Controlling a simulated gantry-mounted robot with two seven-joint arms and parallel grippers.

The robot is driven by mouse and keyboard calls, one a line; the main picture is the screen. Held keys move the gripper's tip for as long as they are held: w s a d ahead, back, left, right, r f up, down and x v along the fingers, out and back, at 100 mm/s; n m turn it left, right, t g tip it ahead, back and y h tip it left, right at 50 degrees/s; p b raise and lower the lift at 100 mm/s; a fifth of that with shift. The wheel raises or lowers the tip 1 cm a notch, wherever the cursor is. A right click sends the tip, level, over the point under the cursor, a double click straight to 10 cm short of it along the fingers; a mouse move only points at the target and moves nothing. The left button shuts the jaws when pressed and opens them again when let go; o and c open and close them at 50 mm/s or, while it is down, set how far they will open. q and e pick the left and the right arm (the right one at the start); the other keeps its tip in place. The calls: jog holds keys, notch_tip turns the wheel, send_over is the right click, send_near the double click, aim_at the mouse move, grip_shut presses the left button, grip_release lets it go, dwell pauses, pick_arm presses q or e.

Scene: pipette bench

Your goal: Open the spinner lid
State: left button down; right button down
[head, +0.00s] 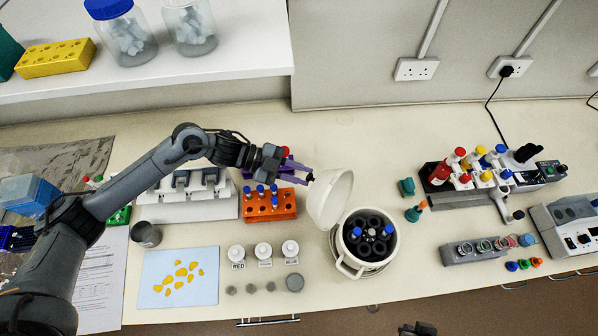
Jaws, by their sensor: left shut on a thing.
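The spinner (340,250) is a round white pot near the front middle of the bench. Its white lid (328,205) stands raised and tilted back to the left, so the dark rotor (368,238) with blue-capped tubes shows inside. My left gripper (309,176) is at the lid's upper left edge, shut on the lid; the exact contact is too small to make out. A dark part at the bottom edge looks like the tip of my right gripper (418,328), well in front of the spinner; its jaws cannot be made out.
An orange rack (258,214) with blue-capped tubes stands left of the lid. White bottles (263,250) stand left of the spinner. A small teal item (413,214), a grey tube block (455,255) and a rack of coloured bottles (440,172) are to the right. The bench behind is clear.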

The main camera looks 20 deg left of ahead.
aim_at(322, 179)
pick_arm(q)
jog(key=shift+s+d+r+p, duration=0.25)
jog(key=shift+d+r+p, duration=0.85)
jog(key=shift+r, duration=0.15)
jog(key=shift+d+r, duration=0.1)
jog(key=shift+d, duration=0.2)
jog(key=shift+d+r, duration=0.1)
jog(key=shift+d, duration=0.1)
jog(key=c, duration=1)
grip_release()
jog(key=shift+o, duration=0.2)
